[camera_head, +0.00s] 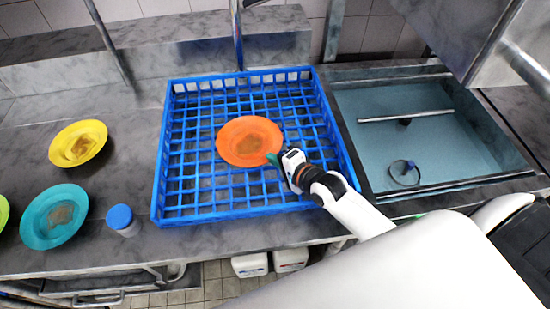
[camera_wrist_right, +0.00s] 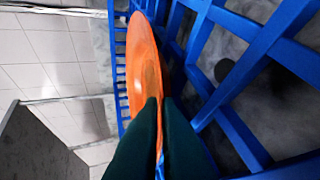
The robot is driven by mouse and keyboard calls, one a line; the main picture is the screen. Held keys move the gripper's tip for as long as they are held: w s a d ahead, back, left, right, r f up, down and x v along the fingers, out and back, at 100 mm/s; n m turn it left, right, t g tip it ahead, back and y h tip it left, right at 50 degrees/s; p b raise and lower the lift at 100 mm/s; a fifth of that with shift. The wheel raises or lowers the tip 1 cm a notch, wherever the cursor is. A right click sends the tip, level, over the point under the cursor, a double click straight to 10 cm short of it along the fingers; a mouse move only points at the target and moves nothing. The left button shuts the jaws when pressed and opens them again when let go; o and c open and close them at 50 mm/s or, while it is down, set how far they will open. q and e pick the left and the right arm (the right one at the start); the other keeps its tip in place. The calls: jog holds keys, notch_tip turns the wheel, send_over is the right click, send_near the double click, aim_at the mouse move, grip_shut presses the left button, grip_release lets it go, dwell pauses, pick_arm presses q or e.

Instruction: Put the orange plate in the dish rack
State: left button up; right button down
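The orange plate (camera_head: 249,141) has a brownish stain at its middle and shows over the blue dish rack (camera_head: 340,155), within the rack's outline. My right gripper (camera_head: 275,160) is at the plate's lower right edge. In the right wrist view the plate (camera_wrist_right: 143,65) stands edge-on between the two dark fingers (camera_wrist_right: 160,105), which are closed on its rim. The blue rack bars (camera_wrist_right: 240,135) are close beside it. I cannot tell whether the plate touches the rack floor. My left gripper is not in view.
A yellow plate (camera_head: 78,143), a teal plate (camera_head: 54,216) and part of a green plate (camera_head: 3,212) lie on the grey counter at left. A blue-capped jar (camera_head: 121,219) stands near the rack's left front corner. A water-filled sink (camera_head: 420,135) is at right.

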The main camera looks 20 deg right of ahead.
jog(key=c, duration=1.6)
grip_release()
jog(key=shift+c, duration=0.2)
jog(key=shift+r, duration=0.15)
jog(key=b+v, duration=0.1)
jog(key=v, duration=0.9)
jog(key=shift+s, duration=0.25)
jog(key=shift+v, duration=0.8)
jog(key=shift+w, duration=0.1)
